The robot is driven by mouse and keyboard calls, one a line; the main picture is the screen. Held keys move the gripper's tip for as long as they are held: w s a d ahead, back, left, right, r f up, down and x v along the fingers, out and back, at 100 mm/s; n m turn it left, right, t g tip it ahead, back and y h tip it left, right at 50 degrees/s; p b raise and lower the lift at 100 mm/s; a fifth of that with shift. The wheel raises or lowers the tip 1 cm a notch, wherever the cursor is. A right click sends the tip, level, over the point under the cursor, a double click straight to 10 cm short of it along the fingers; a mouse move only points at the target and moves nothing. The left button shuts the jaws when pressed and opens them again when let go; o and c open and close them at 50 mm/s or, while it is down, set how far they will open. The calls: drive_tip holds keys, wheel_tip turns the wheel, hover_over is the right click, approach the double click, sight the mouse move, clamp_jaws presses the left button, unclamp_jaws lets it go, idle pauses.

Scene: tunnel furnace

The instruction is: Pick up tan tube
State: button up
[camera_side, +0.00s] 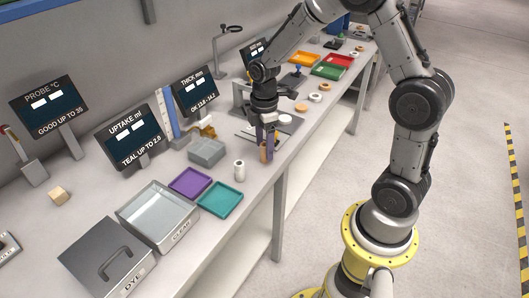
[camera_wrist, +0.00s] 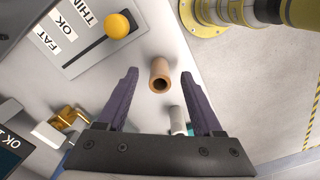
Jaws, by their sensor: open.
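The tan tube (camera_wrist: 159,75) stands on the bench in the wrist view, its dark open end facing the camera. It lies just beyond and between the two purple fingers of my gripper (camera_wrist: 158,83), which are spread apart with nothing between them. In the side view my gripper (camera_side: 267,150) points down over the bench, and the tan tube (camera_side: 264,153) shows low between the fingers, partly hidden by them. I cannot tell in the side view whether a finger touches it.
A white cylinder (camera_side: 239,170) stands close by, left of my gripper. Purple (camera_side: 190,182) and teal (camera_side: 220,199) trays lie nearer the camera. A panel with a yellow knob (camera_wrist: 117,26) is beside the tube. Several rings lie farther along the bench. The bench edge is near on the right.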

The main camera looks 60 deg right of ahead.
drive_tip(key=shift+f, duration=0.4)
clamp_jaws()
drive_tip(key=shift+r, duration=0.1)
